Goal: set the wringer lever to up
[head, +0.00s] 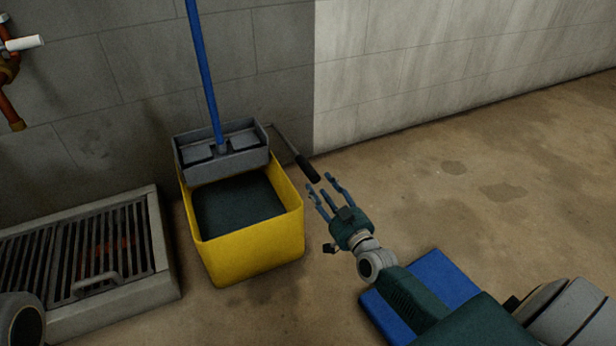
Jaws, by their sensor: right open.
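The yellow mop bucket (254,252) stands on the floor against the wall, with dark water inside. A grey wringer (250,160) sits on its back rim. The wringer lever (292,149) is a thin grey rod that slopes down to the right from the wringer's right side and ends in a black grip (307,169). My right gripper (326,188) is open and empty, its fingers pointing up-left just below and right of the black grip, with no contact that I can make out. My left gripper is not in view.
A blue mop handle (203,70) rises from the wringer. A floor grate (95,250) with a handle lies at left. A pipe with a white-handled valve (24,43) is on the left wall. A blue flat object (432,280) lies under my right arm. Floor at right is clear.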

